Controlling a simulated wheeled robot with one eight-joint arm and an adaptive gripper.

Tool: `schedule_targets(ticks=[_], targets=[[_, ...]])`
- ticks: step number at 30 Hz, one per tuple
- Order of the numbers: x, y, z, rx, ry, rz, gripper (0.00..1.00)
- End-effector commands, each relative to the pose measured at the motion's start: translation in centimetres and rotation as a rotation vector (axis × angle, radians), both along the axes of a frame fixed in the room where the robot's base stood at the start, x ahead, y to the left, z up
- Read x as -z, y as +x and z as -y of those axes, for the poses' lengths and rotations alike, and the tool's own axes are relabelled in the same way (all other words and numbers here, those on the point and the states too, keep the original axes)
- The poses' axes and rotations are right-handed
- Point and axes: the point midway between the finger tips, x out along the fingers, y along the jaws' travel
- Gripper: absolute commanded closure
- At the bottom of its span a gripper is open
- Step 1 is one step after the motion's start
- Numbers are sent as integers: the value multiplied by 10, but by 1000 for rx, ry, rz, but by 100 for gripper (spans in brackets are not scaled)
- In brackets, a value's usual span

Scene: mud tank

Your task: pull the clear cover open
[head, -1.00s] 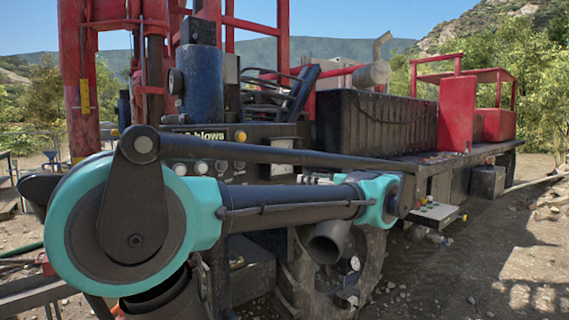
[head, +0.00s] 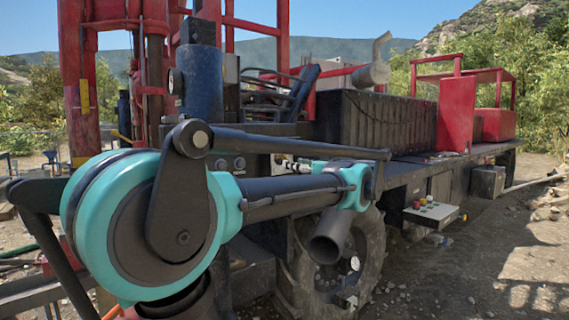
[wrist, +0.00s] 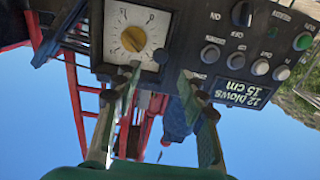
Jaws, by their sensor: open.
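The wrist view shows a dark control panel (wrist: 208,45) upside down, with a yellow knob (wrist: 134,38) on a pale square dial plate (wrist: 120,27). I cannot make out a clear cover's outline; if it lies over the dial, it is too transparent to tell. My gripper (wrist: 160,75) is open, fingers pointing at the panel. One fingertip is just beside the dial plate's lower edge, the other right of it; contact cannot be told. In the head view my arm hides the gripper and most of the panel.
The panel also carries several buttons (wrist: 262,67) and a "12 blows 15 cm" label (wrist: 243,92). A red and black rig (head: 385,120) stands behind my arm, with a large wheel (head: 355,250) and a small button box (head: 432,213). Open dirt ground (head: 490,260) lies at right.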

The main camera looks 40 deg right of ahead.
Motion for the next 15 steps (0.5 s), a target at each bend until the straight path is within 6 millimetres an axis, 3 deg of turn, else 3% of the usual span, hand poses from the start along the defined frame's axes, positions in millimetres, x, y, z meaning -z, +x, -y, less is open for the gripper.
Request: schedule_targets(ticks=[6, 15], targets=[[0, 37, -1, -4, 0, 0, 59], [0, 63, 0, -1, 0, 0, 59]])
